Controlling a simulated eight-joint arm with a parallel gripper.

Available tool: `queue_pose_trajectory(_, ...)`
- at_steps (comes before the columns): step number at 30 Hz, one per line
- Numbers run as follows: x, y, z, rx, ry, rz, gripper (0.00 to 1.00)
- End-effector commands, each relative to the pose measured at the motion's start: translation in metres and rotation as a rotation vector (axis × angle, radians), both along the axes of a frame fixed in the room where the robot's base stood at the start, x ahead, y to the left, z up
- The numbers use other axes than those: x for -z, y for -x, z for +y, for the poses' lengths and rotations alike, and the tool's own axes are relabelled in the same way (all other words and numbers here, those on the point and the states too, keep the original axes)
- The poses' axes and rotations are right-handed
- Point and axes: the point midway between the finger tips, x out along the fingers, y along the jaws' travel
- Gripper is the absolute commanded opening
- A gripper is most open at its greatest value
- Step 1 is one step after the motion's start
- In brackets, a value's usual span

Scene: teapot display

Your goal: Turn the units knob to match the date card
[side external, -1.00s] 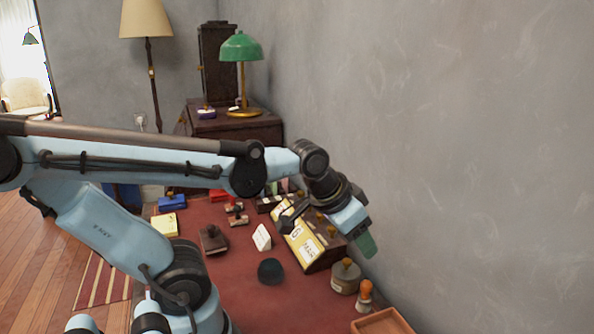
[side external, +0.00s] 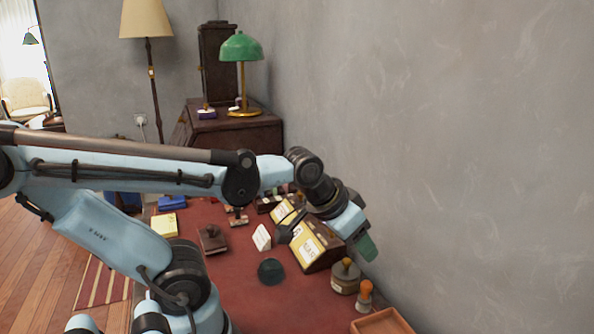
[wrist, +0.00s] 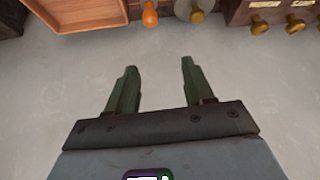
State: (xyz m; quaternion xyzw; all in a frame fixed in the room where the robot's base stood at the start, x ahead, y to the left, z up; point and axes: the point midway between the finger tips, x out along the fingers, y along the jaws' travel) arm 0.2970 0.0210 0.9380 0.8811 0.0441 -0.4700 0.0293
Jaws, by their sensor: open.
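The date display (side external: 318,262) is a dark wooden box with yellow and white panels on its sloped front, beside the wall. My gripper hides part of its top in the side view. In the wrist view the box (wrist: 238,12) is at the top right, with brass knobs (wrist: 259,26) (wrist: 294,23) along its edge. A white tent card (side external: 262,237) stands in front of the box; its print is too small to read. My gripper (side external: 366,247) is above the box's wall side. Its green fingers (wrist: 153,88) are apart and empty, clear of the knobs.
A grey round pot with a brass knob (side external: 345,278), an orange-handled stamp (side external: 364,296) and an orange tray (side external: 383,325) stand right of the box. A dark round object (side external: 271,271) is on the red desktop. The wall (side external: 480,180) is close behind my gripper.

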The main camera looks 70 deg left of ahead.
Motion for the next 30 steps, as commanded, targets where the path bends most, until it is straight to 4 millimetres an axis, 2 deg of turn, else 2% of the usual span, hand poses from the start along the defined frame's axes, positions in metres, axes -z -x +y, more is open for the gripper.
queue_pose_trajectory(4,-0.019,-0.016,0.057,-0.262,0.029,0.065,0.52)
queue_pose_trajectory(9,-0.034,-0.022,0.128,-0.579,0.066,0.132,0.52)
queue_pose_trajectory(13,-0.039,-0.020,0.168,-0.755,0.085,0.163,0.52)
queue_pose_trajectory(16,-0.041,-0.017,0.185,-0.833,0.092,0.176,0.52)
queue_pose_trajectory(22,-0.035,-0.018,0.195,-0.865,0.096,0.182,0.52)
queue_pose_trajectory(30,-0.001,-0.026,0.206,-0.862,0.095,0.181,0.52)
